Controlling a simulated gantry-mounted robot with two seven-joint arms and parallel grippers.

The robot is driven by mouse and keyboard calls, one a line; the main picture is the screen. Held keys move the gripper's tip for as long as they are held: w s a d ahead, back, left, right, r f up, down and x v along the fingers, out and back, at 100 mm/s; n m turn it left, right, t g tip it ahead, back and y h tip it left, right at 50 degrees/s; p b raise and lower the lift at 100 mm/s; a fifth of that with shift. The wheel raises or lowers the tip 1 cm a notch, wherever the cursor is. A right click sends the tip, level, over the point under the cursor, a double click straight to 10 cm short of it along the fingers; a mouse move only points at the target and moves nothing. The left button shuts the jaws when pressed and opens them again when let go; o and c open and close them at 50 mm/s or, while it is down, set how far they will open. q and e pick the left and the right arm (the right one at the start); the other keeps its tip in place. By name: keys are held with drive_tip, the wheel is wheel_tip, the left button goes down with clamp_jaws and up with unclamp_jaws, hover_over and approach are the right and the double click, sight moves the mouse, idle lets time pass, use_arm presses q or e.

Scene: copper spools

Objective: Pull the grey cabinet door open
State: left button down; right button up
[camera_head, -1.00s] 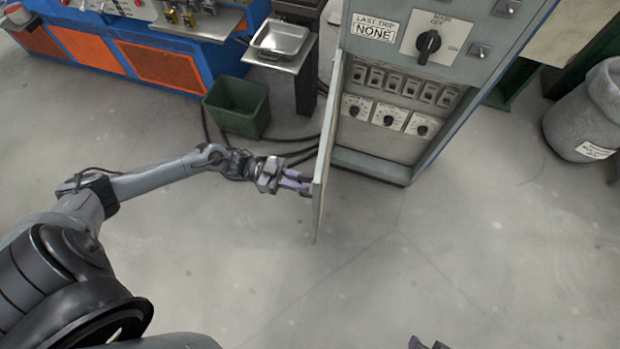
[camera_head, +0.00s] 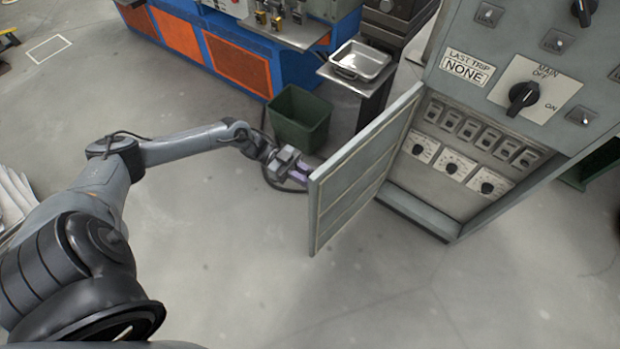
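The grey cabinet (camera_head: 455,212) stands at the right, with a row of switches and several dials showing inside its lower opening. Its grey door (camera_head: 362,170) stands swung out toward the left, and its inner face shows. My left gripper (camera_head: 300,176) is at the outer side of the door, near its free edge. The purple fingers reach to the door's edge, and the tips are partly hidden behind it. I cannot tell whether they grip the door or only touch it. My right gripper is out of view.
A green bin (camera_head: 299,118) stands on the floor just behind my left gripper. A metal tray (camera_head: 360,60) rests on a stand behind the door. A blue and orange machine (camera_head: 230,50) is at the back. The floor in front of the door is clear.

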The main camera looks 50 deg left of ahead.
use_arm(q)
drive_tip(key=c, duration=1.2)
unclamp_jaws()
drive_tip(key=b+v, duration=0.1)
drive_tip(key=v, duration=1)
drive_tip(key=shift+s+d, duration=0.1)
drive_tip(key=shift+s, duration=0.05)
